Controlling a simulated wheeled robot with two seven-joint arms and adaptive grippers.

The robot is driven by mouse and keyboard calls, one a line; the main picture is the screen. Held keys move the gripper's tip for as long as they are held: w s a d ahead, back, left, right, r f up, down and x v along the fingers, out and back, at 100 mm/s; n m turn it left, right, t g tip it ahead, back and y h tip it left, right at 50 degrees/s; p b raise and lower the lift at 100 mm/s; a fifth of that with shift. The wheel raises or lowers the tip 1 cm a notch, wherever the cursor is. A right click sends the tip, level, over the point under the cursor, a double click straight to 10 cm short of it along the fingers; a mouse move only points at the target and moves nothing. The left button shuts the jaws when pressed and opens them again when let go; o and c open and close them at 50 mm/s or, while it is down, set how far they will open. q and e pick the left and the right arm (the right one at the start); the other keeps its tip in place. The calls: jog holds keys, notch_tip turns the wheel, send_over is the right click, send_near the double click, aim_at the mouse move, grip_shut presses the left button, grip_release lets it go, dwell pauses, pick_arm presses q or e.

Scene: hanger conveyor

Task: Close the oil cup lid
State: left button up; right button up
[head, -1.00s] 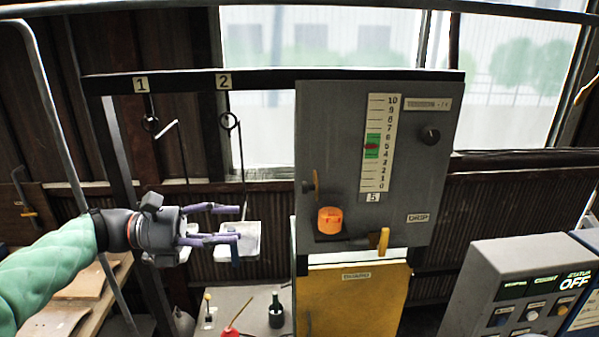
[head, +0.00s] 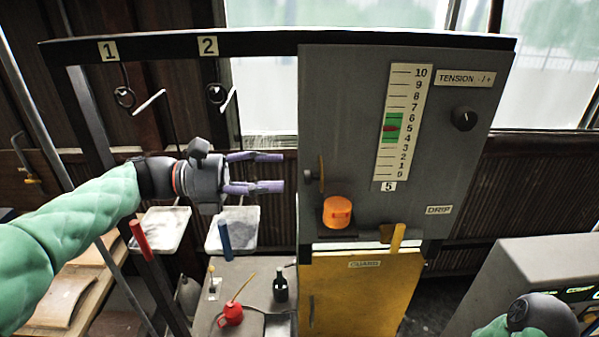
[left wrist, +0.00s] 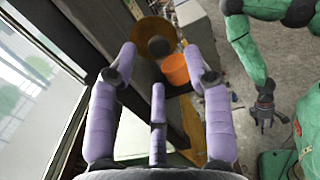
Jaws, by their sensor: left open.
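The orange oil cup (head: 337,212) sits on a small ledge on the grey panel. Its lid (head: 322,172), a brass-coloured disc seen edge-on, stands upright at the cup's upper left, so the cup is open. In the left wrist view, the lid (left wrist: 138,32) shows as a disc with a grey knob, beside the cup (left wrist: 175,69). My left gripper (head: 272,172) is open and empty, left of the lid at about its height in the head view, its fingers pointing toward it. In the left wrist view, my right gripper (left wrist: 265,107) hangs far off; its opening is unclear.
A yellow handle (head: 398,238) stands right of the cup, above the yellow guard door (head: 362,295). Two white trays (head: 232,229) hang below my left gripper. A bench below holds a red oil can (head: 231,314) and a dark bottle (head: 280,289). A tension knob (head: 463,119) is at upper right.

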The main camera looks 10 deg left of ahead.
pick_arm(q)
jog(key=x, duration=0.5)
jog(key=shift+w+d+f+p, duration=0.1)
jog(key=shift+w+d+p, duration=0.05)
jog(key=shift+w+p, duration=0.2)
jog(key=shift+s, duration=0.1)
jog(key=shift+c, duration=0.3)
